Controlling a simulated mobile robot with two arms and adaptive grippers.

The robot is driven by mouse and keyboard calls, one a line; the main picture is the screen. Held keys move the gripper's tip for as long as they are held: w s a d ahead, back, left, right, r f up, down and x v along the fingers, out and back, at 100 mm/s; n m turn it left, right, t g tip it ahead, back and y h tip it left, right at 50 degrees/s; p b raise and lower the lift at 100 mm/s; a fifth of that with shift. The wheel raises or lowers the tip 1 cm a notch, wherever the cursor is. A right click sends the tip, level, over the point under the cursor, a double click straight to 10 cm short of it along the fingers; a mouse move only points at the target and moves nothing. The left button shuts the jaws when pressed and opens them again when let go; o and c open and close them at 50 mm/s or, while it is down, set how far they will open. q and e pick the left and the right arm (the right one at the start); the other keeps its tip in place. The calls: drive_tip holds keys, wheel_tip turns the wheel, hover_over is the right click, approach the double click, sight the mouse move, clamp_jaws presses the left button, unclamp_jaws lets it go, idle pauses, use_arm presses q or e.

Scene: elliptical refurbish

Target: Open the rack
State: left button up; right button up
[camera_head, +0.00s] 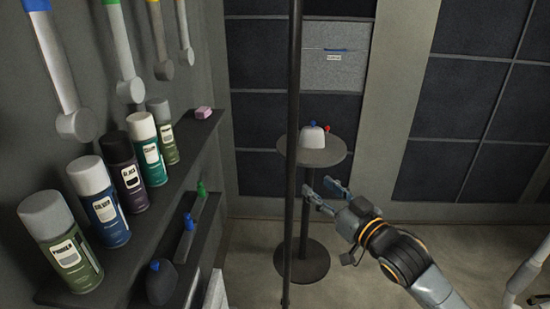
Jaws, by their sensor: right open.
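A dark grey rack (215,135) with shelves of spray cans fills the left side. I cannot tell which part of it moves. A thin dark vertical pole (293,80) runs from the top edge to the bottom edge; whether it belongs to the rack is unclear. My right gripper (318,188) reaches in from the lower right. Its fingers are open and empty, pointing left toward the pole, just right of it in the picture. I cannot tell how far apart they are in depth. My left gripper is not in view.
A round pedestal table (325,158) stands behind the pole, with a white rounded object (311,137) on it. Several spray cans (120,170) line the upper shelf. A grey box (335,70) sits at the back wall. Floor on the right is mostly clear.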

sight(294, 165)
drive_tip(key=p+x, duration=0.2)
drive_tip(key=x, duration=0.9)
drive_tip(key=shift+w+a+r, duration=0.1)
drive_tip(key=shift+w, duration=0.15)
drive_tip(key=shift+w+a+p, duration=0.3)
drive_tip(key=shift+w+a, duration=0.1)
drive_tip(key=shift+w, duration=0.15)
clamp_jaws()
